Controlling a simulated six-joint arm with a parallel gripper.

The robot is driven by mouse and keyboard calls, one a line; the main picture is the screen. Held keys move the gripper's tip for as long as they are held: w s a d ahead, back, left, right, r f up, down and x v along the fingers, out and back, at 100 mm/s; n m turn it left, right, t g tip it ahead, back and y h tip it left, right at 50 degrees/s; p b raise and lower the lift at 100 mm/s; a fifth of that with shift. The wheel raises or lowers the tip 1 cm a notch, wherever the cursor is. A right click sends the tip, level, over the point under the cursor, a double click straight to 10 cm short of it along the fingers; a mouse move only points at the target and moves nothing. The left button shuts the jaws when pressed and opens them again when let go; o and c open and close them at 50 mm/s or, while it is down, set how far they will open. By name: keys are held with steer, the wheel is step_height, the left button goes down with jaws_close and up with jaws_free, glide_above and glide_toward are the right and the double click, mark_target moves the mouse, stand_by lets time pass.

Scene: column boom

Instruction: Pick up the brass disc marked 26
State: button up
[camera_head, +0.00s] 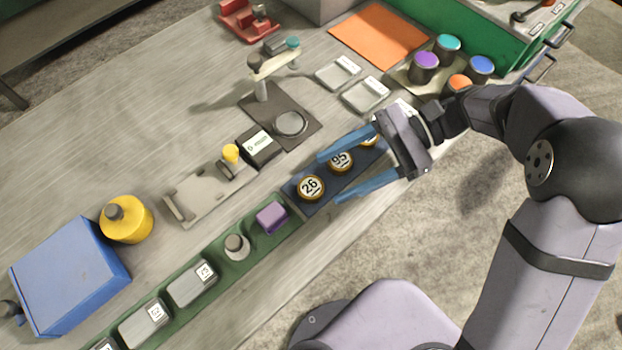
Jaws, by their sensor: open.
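The brass disc marked 26 (311,187) lies at the left end of a dark blue tray (293,188) near the front edge of the workbench. A second disc, which seems to read 95 (341,163), lies to its right. A third brass disc (370,140) is mostly hidden by my gripper. My gripper (328,179) has two blue fingers spread wide and pointing left over the tray. The fingers are on either side of the middle disc in the picture, and the disc marked 26 lies just beyond their tips. Nothing is held; the gripper's height above the tray is hard to tell.
A green strip (216,273) left of the tray holds a purple block (272,218), a grey knob and white labelled blocks. Behind are a stand with a round plate (291,123) and a yellow-knobbed fixture (231,154). Coloured-top cylinders (426,66) stand near my arm.

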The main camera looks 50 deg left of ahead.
mark_target(310, 187)
steer(key=shift+p+x, duration=0.3)
steer(key=shift+x, duration=1.95)
steer(key=c, duration=1.5)
steer(key=shift+o, duration=0.2)
steer(key=shift+r, duration=0.1)
